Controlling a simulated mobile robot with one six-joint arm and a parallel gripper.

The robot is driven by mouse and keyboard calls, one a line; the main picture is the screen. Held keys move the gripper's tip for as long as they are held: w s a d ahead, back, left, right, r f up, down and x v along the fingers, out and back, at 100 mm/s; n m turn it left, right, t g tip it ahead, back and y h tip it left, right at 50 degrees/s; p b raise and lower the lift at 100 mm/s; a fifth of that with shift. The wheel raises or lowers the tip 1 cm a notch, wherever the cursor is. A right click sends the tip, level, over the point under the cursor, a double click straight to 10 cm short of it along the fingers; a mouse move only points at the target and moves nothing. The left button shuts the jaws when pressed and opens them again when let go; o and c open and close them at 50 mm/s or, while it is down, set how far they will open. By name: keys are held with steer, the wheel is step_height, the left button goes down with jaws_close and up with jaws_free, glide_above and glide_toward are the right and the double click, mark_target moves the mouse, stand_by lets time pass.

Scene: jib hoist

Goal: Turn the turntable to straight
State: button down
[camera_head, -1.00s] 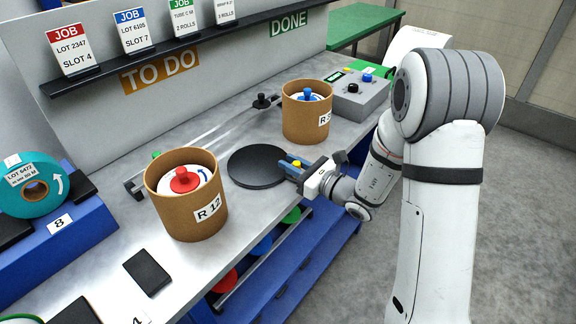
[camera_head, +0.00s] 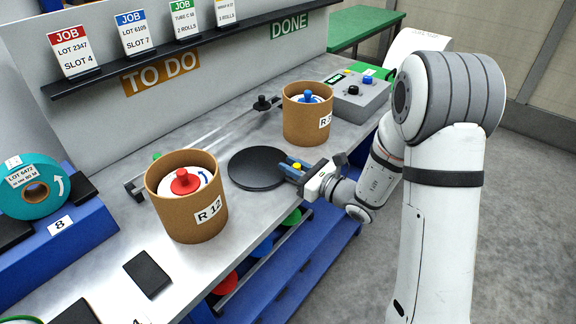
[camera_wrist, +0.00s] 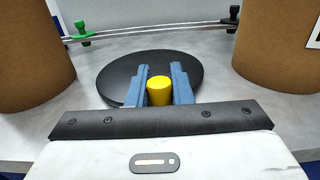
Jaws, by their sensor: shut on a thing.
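The turntable (camera_head: 255,168) is a flat black disc on the grey bench, between the two brown tubs. It also shows in the wrist view (camera_wrist: 125,66), ahead of my gripper. A yellow knob (camera_wrist: 159,88) stands at the disc's near edge. My gripper (camera_head: 292,166) reaches in from the right at the disc's near right side. Its two blue fingers, also clear in the wrist view (camera_wrist: 158,85), are shut on the yellow knob, one on each side. No straight mark for the turntable can be made out.
A tub marked R 12 with a red knob (camera_head: 186,196) stands left of the disc, and another tub with a blue knob (camera_head: 307,114) stands behind it to the right. A rail (camera_head: 215,137) runs behind the disc. A grey control box (camera_head: 361,97) stands at the far right.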

steer(key=shift+f, duration=0.1)
steer(key=c, duration=1.3)
jaws_free()
steer(key=shift+d, duration=0.1)
steer(key=shift+s+d, duration=0.1)
steer(key=v, duration=0.7)
steer(key=shift+s+d+b, duration=0.2)
steer(key=shift+d+b, duration=0.05)
steer(key=shift+b, duration=0.1)
